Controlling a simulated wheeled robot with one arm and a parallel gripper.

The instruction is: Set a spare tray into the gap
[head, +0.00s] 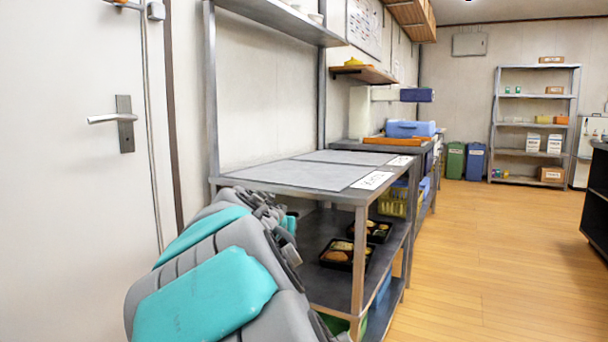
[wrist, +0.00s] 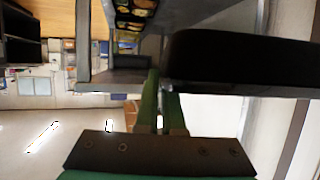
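My gripper (wrist: 160,98) shows in the wrist view as two green fingers close together. A large black tray-like object (wrist: 245,62) lies between them at its left edge and hides the upper part of the right finger, so the gripper appears shut on it. Its contents cannot be seen. In the head view my arm hides the gripper. Two black trays with food, a nearer one (head: 333,264) and a farther one (head: 384,235), sit on the rack's lower shelf (head: 318,229). Filled trays (wrist: 135,15) also show at the top of the wrist view. I cannot make out a gap.
The rack's upper top (head: 225,179) carries two grey mats, a nearer (head: 300,175) and a farther (head: 354,157), both empty, with white labels. A metal post (head: 360,250) stands at the rack's front corner. A yellow crate (head: 394,204) sits behind. The wooden floor at right is clear.

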